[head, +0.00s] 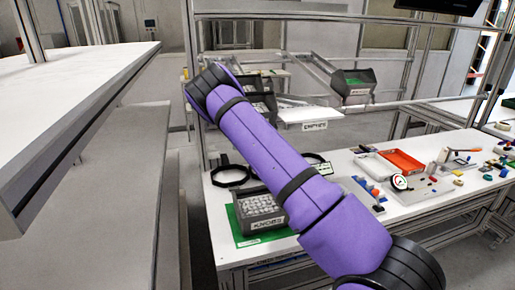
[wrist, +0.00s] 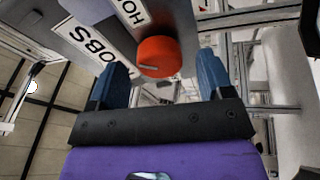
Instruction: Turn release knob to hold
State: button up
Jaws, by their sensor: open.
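The release knob (wrist: 159,57) is a round orange-red knob in the wrist view, with a short pale mark near its lower edge. My gripper (wrist: 162,73) has two blue fingers spread apart, one on each side of the knob in the picture. Gaps show between the knob and both fingers. I cannot tell how deep the knob lies between them. In the head view my purple arm reaches to the upper left; the gripper and knob are not distinguishable there.
In the head view a white table (head: 340,165) holds a grey bin (head: 262,212) on a green mat (head: 238,238), an orange tray (head: 402,160) and a round gauge (head: 400,182). A metal frame stands behind. A pale counter (head: 75,85) is at left.

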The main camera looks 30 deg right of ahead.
jog(key=v, duration=1)
jog(key=shift+s, duration=0.35)
jog(key=shift+s, duration=0.1)
